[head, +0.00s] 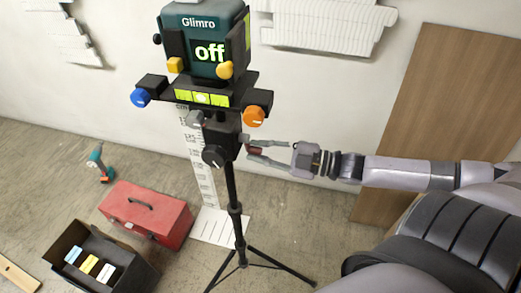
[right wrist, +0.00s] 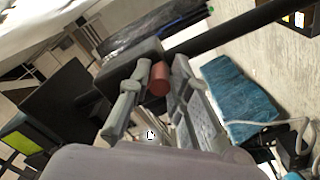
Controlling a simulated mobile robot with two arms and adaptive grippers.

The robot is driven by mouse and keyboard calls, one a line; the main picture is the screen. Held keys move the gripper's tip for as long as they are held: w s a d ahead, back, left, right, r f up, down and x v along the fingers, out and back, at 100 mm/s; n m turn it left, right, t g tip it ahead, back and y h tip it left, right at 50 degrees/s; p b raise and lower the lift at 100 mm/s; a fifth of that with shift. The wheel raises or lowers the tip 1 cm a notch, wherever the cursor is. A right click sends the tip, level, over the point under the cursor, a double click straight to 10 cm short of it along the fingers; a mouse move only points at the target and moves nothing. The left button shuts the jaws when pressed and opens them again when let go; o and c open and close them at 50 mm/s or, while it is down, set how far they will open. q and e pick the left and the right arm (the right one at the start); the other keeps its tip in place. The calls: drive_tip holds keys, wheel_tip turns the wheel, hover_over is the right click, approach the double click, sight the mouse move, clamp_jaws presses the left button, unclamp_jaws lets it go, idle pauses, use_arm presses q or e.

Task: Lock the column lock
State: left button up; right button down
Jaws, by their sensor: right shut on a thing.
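A teal levelling device (head: 203,45) marked "Glimro" with an "off" display stands on a black tripod column (head: 230,185). At the top of the column is a black clamp block (head: 222,133) with a black knob at its left. A small red-brown knob (right wrist: 159,78) sticks out of the block's right side, which I take for the column lock. My right gripper (head: 258,150) reaches in from the right and is shut on this knob, one finger on each side. In the right wrist view the knob's round end shows between the fingers. My left gripper is not in view.
A blue knob (head: 140,97) and an orange knob (head: 254,116) flank the green level vial (head: 203,98). A red toolbox (head: 147,212), a black open box (head: 72,236) and a drill (head: 100,163) are on the floor. A wooden panel (head: 440,110) leans at right.

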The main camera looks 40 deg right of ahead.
drive_tip(key=p, duration=0.1)
drive_tip(key=m+p, duration=0.1)
drive_tip(key=p, duration=0.1)
drive_tip(key=shift+s+a+r+m, duration=0.2)
drive_tip(key=shift+s+a+m, duration=0.1)
drive_tip(key=shift+s+a, duration=0.05)
drive_tip(key=shift+s+a+f+m+p, duration=0.25)
drive_tip(key=shift+a+f+m+p, duration=0.1)
drive_tip(key=shift+m+p, duration=0.3)
drive_tip(key=c, duration=1.5)
unclamp_jaws()
drive_tip(key=shift+c, duration=0.2)
drive_tip(key=shift+w, duration=0.1)
drive_tip(key=shift+d, duration=0.1)
